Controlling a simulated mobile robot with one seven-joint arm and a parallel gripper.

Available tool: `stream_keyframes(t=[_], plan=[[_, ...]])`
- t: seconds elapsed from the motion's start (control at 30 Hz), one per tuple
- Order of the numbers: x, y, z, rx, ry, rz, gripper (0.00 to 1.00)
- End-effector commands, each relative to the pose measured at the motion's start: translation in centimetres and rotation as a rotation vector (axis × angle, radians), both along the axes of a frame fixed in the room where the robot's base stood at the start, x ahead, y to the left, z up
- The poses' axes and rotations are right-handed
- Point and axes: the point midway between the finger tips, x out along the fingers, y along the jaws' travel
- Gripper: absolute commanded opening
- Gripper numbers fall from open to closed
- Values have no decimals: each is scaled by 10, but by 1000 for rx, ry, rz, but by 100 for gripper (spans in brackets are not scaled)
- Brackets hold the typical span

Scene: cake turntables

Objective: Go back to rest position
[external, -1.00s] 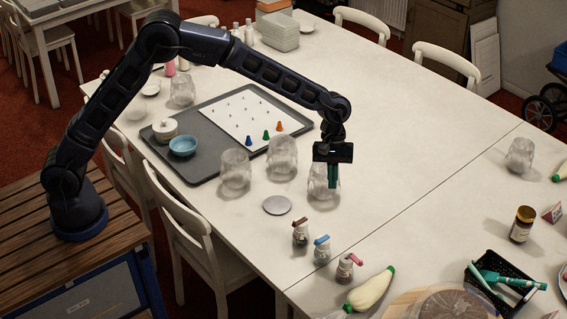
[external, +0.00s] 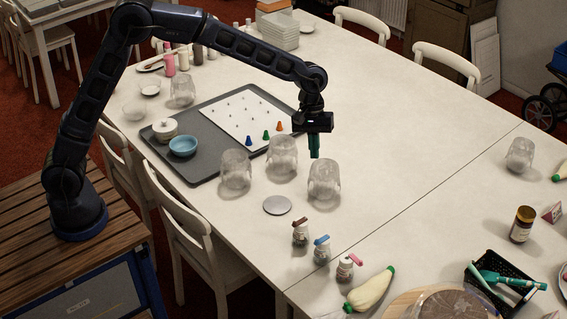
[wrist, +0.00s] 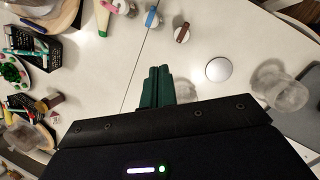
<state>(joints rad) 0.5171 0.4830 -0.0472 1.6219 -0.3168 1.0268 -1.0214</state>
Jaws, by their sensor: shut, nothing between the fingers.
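My gripper (external: 315,150) hangs over the table, pointing down, above and just behind the nearest clear glass jar (external: 324,180). Its green fingers are closed together with nothing between them. They also show in the wrist view (wrist: 157,72), side by side over bare table. My arm reaches from its base at the left across the dark grey tray (external: 205,180).
More glass jars (external: 236,170) stand beside the tray. It holds a blue bowl (external: 183,146) and a white board with small coloured cones (external: 265,135). Several small bottles (external: 322,249) and a grey disc (external: 277,205) are in front.

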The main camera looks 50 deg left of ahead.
Motion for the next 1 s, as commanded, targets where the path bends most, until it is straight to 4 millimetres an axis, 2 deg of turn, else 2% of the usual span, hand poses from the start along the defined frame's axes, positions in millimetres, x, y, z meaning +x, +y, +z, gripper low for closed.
stream_keyframes(t=[0.37, 1.0], plan=[[1, -9, -7, 1, 11, 6, 0], [5, -78, -68, 11, 102, 74, 0]])
